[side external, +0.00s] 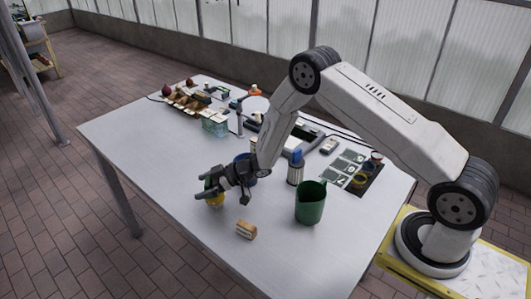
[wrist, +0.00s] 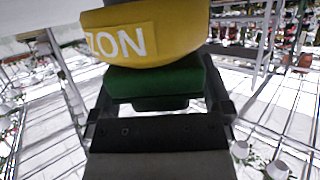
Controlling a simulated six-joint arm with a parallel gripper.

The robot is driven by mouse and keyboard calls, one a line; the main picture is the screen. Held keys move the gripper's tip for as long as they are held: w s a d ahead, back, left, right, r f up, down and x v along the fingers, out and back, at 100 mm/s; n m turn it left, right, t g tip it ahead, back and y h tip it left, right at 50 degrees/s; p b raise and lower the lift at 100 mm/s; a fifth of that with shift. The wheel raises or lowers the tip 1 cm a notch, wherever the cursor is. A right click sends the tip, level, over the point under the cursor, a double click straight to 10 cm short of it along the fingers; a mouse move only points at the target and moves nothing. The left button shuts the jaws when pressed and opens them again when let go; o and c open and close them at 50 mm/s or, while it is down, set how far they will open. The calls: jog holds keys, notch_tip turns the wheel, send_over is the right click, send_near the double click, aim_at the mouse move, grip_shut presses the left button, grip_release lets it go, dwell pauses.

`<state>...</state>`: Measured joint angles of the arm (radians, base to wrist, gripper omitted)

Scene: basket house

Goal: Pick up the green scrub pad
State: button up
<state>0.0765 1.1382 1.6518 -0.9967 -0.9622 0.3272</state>
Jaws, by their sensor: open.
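The green scrub pad (wrist: 155,80) shows in the wrist view as a dark green block between the fingers of my gripper, against a yellow rounded container (wrist: 150,40) with white lettering. In the side view the pad (side external: 210,183) is a small green patch at the top of the yellow container (side external: 215,201), partly hidden by the fingers. My gripper (side external: 204,187) is low over the near left part of the table, its open fingers on either side of the pad. Whether either finger touches the pad cannot be told.
A tan block (side external: 246,230) lies on the white table (side external: 150,150) in front. A green pitcher (side external: 310,203) and a blue-topped container (side external: 295,170) stand to the right. A dark blue cup (side external: 244,168) is just behind my gripper. The table's left part is clear.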

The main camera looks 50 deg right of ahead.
dwell(0.3)
jog(key=c, duration=1.3)
jog(key=shift+c, duration=0.2)
jog(key=shift+r, duration=0.75)
jog(key=s+d+r, duration=0.1)
jog(key=s+r, duration=1)
jog(key=s, duration=0.3)
jog(key=shift+d+r, duration=0.25)
jog(key=shift+d, duration=0.05)
jog(key=shift+w+d+r+t, duration=0.1)
jog(key=shift+w+t, duration=0.1)
jog(key=shift+t, duration=0.1)
